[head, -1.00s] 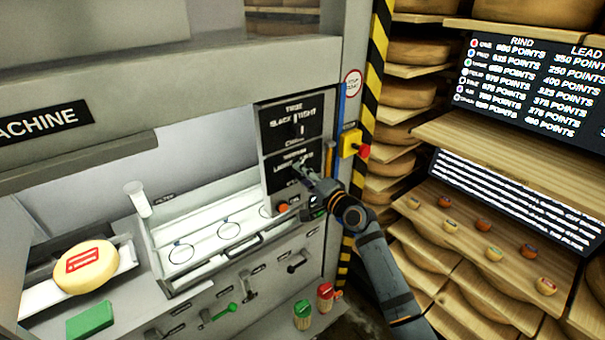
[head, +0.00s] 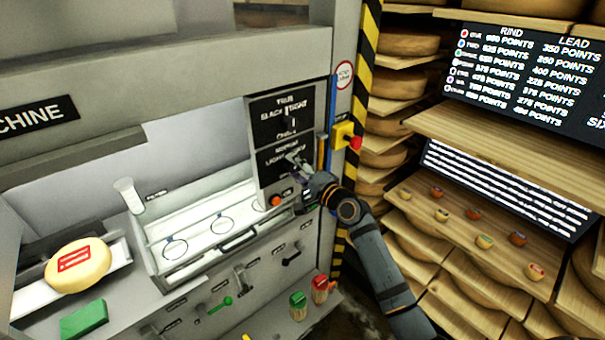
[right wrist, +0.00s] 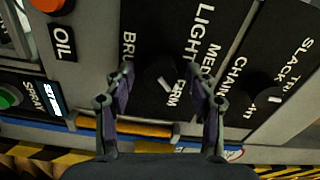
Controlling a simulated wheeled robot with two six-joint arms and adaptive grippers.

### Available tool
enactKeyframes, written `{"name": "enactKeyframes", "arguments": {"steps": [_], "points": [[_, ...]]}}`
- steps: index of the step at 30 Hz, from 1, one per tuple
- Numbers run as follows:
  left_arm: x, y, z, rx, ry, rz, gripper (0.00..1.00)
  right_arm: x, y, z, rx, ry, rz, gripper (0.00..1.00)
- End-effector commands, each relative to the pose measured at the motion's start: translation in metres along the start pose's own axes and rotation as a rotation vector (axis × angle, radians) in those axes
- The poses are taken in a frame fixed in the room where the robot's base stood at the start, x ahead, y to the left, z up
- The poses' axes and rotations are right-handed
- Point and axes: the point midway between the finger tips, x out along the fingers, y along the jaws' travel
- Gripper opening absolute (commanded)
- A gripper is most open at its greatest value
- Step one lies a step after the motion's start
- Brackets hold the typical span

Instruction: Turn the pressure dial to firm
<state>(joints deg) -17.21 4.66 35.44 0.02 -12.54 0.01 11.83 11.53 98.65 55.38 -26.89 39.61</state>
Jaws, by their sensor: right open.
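The pressure dial (right wrist: 160,76) is a dark round knob with a white pointer mark on a black panel. LIGHT, a partly hidden MED label and a label ending in RM surround it. The white mark lies slanted close to the RM label; I cannot tell which end points. My right gripper (head: 300,166) is at the lower black panel (head: 268,160). In the right wrist view the right gripper (right wrist: 161,82) is open, one finger on each side of the dial; I cannot tell whether they touch it. My left gripper is not in view.
A second dial (right wrist: 270,95) with SLACK sits on the neighbouring panel. An orange button (head: 276,201) is below the panels, and a yellow box with a red button (head: 346,137) is to the right. A cheese wheel (head: 78,265) lies at left. Shelves of cheese fill the right.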

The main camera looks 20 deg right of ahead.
Motion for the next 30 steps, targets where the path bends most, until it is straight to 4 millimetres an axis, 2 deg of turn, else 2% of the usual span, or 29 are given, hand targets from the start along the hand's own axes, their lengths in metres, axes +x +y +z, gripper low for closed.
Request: {"name": "enactKeyframes", "arguments": {"steps": [5, 9, 12, 15, 20, 30], "points": [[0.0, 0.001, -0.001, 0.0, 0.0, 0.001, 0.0, -0.037, 0.003, 0.0, -0.007, -0.002, 0.007, 0.56], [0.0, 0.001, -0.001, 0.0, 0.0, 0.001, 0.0, -0.073, 0.003, 0.001, -0.008, -0.005, 0.007, 0.56], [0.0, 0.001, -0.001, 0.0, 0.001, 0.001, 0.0, -0.094, 0.002, 0.001, -0.008, -0.005, 0.006, 0.56], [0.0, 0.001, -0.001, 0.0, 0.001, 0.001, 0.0, -0.106, 0.002, -0.001, -0.006, 0.0, 0.007, 0.56], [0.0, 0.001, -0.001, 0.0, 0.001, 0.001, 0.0, -0.115, 0.001, 0.0, -0.001, -0.002, 0.001, 0.56], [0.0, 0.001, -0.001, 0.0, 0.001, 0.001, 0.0, -0.115, 0.0, 0.0, 0.0, -0.001, 0.0, 0.56]]}}
